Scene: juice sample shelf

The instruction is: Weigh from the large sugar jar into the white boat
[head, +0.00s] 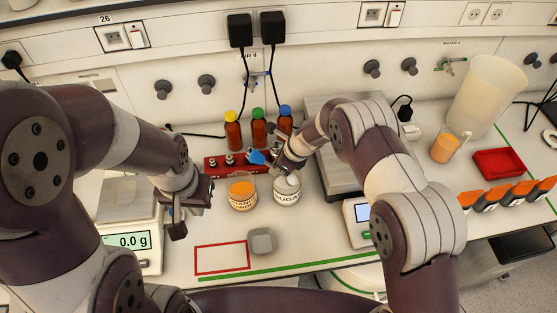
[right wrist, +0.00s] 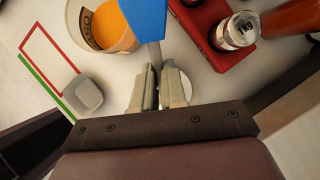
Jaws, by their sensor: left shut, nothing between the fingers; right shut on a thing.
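The sugar jar (head: 287,191), a white jar labelled SUGAR, stands upright on the bench; its top is partly hidden by my right gripper. My right gripper (head: 284,166) is just above it, shut on the thin grey handle of a blue-ended tool (head: 256,157). In the right wrist view the blue end (right wrist: 141,16) lies over the edge of the orange jar. A small pale grey square dish (head: 262,241), likely the boat, sits beside the red outline. The balance (head: 145,262) at left reads 0.0 g. My left gripper (head: 178,228) is shut and empty, right of the balance.
A jar of orange powder (head: 242,196) stands left of the sugar jar. Behind are a red rack (head: 213,168) and bottles with yellow, green and blue caps. A second scale (head: 359,214) is at right. The red-outlined area (head: 222,258) is bare.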

